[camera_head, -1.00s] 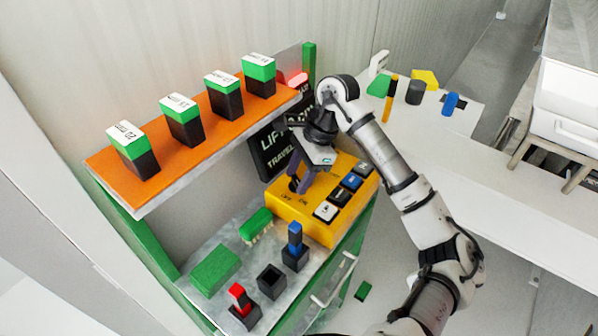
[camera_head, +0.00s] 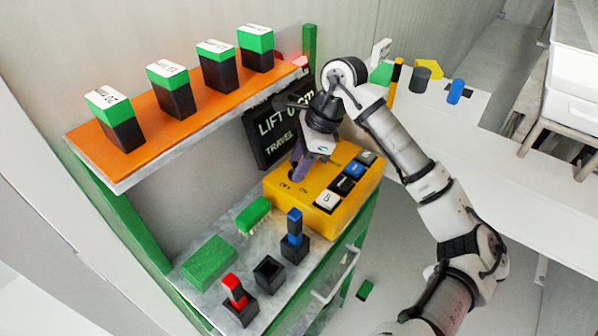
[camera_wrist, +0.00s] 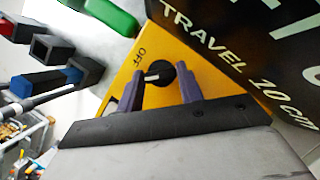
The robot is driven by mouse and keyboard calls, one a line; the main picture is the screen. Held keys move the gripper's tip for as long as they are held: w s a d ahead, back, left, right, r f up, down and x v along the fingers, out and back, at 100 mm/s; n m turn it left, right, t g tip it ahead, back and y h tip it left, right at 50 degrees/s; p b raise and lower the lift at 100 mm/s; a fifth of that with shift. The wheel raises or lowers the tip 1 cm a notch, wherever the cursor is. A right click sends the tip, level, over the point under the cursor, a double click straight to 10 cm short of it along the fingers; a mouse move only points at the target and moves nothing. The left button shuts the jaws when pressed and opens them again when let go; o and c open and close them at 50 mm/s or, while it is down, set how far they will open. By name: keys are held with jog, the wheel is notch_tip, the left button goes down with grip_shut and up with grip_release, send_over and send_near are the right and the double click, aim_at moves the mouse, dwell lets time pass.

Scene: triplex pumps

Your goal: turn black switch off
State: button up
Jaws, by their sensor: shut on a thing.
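The black switch (camera_wrist: 160,72) is a round knob with a pale pointer line on the yellow control box (camera_head: 336,212). In the wrist view it sits between the two purple fingers of my gripper (camera_wrist: 162,82), which is shut on it. The box's OFF label shows beside the knob in the wrist view. In the head view my gripper (camera_head: 300,168) comes down onto the box's left part, by the OFF and ON labels, and hides most of the switch. The pointer's exact setting is hard to tell.
Several white, blue and black buttons (camera_head: 353,169) line the box's right side. A black LIFT/TRAVEL display (camera_head: 272,135) stands behind. An orange shelf (camera_head: 190,122) with green-and-black blocks is at left. Below are a red-topped switch (camera_head: 236,293), a blue-topped switch (camera_head: 294,232) and a green brush (camera_head: 254,214).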

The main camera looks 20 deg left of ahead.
jog(key=m+b, duration=0.1)
jog(key=b, duration=0.1)
jog(key=m+t+b, duration=0.1)
jog(key=m+b, duration=0.1)
jog(key=b, duration=0.1)
jog(key=m+t+b, duration=0.1)
jog(key=m+b, duration=0.1)
jog(key=b, duration=0.1)
jog(key=shift+s+f, duration=0.15)
jog(key=shift+f, duration=0.15)
jog(key=m+b, duration=0.1)
jog(key=m+t+b, duration=0.1)
jog(key=m+b, duration=0.1)
jog(key=m, duration=0.1)
jog(key=shift+s+r+t+b, duration=0.1)
jog(key=shift+r+t+b, duration=0.15)
jog(key=shift+t+b, duration=0.1)
jog(key=shift+r, duration=0.1)
jog(key=o, duration=0.7)
jog(key=v, duration=1.3)
jog(key=shift+d+r+b, duration=0.2)
jog(key=shift+r+b, duration=0.2)
jog(key=shift+f, duration=0.1)
